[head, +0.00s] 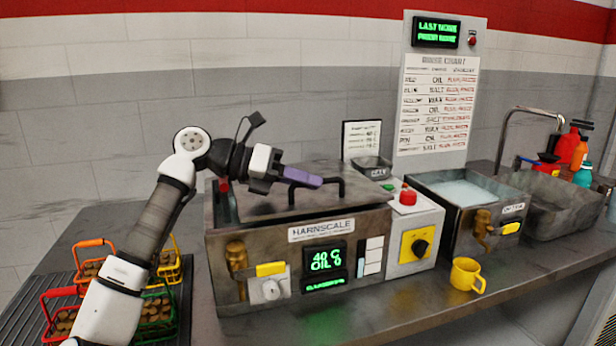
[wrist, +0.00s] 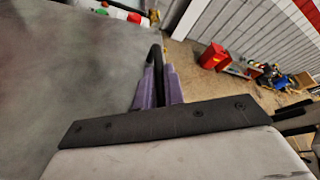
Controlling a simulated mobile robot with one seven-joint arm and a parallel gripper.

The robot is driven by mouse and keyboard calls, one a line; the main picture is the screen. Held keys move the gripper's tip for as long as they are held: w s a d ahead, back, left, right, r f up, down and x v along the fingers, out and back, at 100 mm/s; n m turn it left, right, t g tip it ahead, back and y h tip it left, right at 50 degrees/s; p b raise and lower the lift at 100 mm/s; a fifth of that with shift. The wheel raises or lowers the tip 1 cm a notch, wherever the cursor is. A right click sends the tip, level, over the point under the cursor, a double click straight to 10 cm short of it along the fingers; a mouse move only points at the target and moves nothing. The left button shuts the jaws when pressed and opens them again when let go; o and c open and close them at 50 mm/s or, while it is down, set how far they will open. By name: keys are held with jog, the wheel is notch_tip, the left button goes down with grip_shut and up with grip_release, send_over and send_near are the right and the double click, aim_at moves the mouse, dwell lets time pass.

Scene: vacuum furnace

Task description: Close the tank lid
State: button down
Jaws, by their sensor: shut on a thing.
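The tank (head: 225,262) is a worn grey metal box marked HARNSCALE on the bench, with a green display reading 40 C OIL. Its flat grey lid (head: 364,192) lies over most of the top. A narrow dark gap shows along the tank's left side; I cannot tell whether the lid sits fully on the rim. The lid has a black bar handle (head: 341,184). My gripper (head: 312,180) is over the lid, its purple fingers shut on the handle. In the wrist view the fingers (wrist: 157,88) stand on both sides of the black bar (wrist: 155,55), above the grey lid surface (wrist: 70,80).
Wire baskets (head: 93,268) of brown pieces stand left of the tank. Beyond are a second tank (head: 462,193), a yellow mug (head: 466,274) and a sink (head: 560,205). A chart panel (head: 440,100) rises behind.

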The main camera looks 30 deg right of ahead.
jog(key=shift+s+f+b, duration=0.1)
jog(key=shift+f+b, duration=0.3)
jog(key=shift+f, duration=0.45)
jog(key=c, duration=1.5)
grip_release()
jog(key=shift+a, duration=0.1)
jog(key=shift+r, duration=0.1)
jog(key=shift+r, duration=0.1)
notch_tip(320, 180, up, 20)
jog(key=shift+f+p, duration=0.1)
jog(key=shift+p, duration=0.75)
jog(key=shift+s, duration=0.1)
